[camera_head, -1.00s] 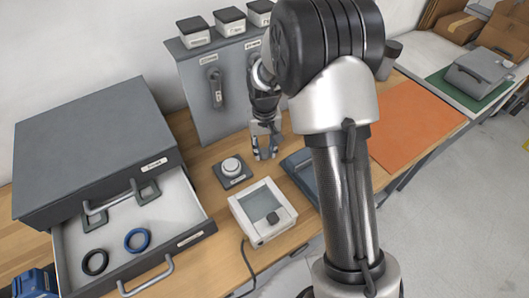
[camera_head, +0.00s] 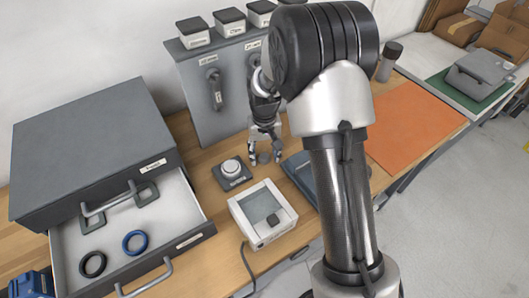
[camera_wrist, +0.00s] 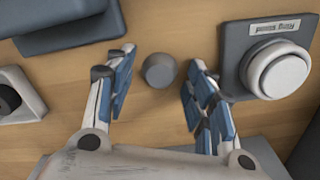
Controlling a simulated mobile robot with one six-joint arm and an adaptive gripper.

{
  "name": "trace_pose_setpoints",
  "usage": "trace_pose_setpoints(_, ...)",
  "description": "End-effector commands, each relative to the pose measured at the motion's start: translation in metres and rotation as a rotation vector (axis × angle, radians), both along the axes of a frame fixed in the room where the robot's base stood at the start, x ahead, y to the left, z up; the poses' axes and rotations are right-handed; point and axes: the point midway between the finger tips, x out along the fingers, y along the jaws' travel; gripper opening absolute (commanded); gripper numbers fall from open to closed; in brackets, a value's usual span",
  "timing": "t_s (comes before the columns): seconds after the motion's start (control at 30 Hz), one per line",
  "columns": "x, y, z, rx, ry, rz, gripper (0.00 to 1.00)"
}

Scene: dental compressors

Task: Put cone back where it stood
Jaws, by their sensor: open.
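A small grey piece with a round outline, apparently the cone seen from above, stands on the wooden table in the wrist view (camera_wrist: 159,71). Its tapering cannot be made out from this angle. My gripper (camera_head: 265,157) points down over the table behind the white box. Its blue-padded fingers (camera_wrist: 155,88) are spread wide, one on each side of the grey piece, with a clear gap on both sides. Nothing is held.
A push button on a dark base (camera_head: 231,168) stands close beside my gripper. A white box with a window (camera_head: 282,203) and a blue-grey tray (camera_head: 297,168) are near. A grey panel (camera_head: 196,110) rises behind.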

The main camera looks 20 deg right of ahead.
Motion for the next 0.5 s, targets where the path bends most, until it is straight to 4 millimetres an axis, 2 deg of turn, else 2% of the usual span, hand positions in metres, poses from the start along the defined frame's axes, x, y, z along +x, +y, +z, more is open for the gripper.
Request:
trace_pose_setpoints(0.13, 0.0, 0.0, 0.003, 0.0, -0.001, 0.0, 0.49)
trace_pose_setpoints(0.23, 0.001, 0.0, 0.014, 0.0, -0.002, 0.0, 0.49)
trace_pose_setpoints(0.5, 0.001, 0.0, 0.072, 0.0, -0.005, 0.0, 0.49)
